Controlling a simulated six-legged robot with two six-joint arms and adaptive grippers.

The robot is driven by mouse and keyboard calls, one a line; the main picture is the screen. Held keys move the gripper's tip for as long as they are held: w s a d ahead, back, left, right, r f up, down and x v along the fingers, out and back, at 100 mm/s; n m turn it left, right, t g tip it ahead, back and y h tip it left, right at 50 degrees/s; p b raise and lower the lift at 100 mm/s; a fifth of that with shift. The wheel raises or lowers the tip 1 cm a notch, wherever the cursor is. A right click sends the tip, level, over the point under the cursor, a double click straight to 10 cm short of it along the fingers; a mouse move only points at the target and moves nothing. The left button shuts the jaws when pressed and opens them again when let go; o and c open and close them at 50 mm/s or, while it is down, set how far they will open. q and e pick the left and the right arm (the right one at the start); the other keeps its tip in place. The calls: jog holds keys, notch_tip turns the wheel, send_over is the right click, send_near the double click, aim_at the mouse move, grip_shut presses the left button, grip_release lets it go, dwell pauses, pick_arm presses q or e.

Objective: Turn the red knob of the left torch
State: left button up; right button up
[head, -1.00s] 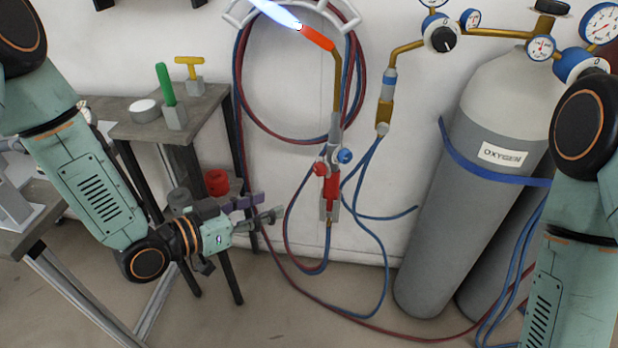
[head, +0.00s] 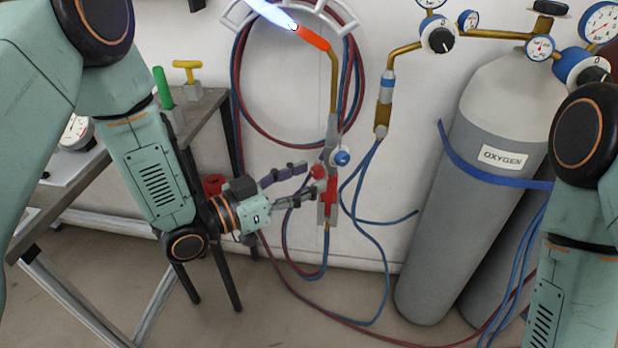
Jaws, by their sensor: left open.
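The left torch (head: 333,130) hangs upright by the wall, with a brass neck, a grey body and a red handle. A blue-white flame shows at its orange-red tip. Its red knob (head: 319,172) sticks out on the left side of the body, and a blue knob (head: 341,158) sits on the right. My left gripper (head: 312,177) is open, its two fingers reaching right, with the tips close beside the red knob. I cannot tell whether they touch it. My right gripper is out of view; only my right arm shows at the right edge.
Red and blue hoses (head: 238,110) coil behind the torch and hang below it. A second torch-like brass fitting (head: 383,115) hangs to the right. A grey oxygen cylinder (head: 470,200) with gauges stands farther right. A workbench (head: 205,105) is at left, behind my left arm.

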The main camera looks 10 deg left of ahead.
pick_arm(q)
jog(key=shift+w, duration=0.3)
jog(key=shift+w+d, duration=0.1)
jog(key=shift+d, duration=0.3)
jog(key=shift+a, duration=0.25)
jog(key=c, duration=0.3)
jog(key=shift+d, duration=0.2)
jog(key=c, duration=0.6)
jog(key=shift+a, duration=0.1)
grip_shut()
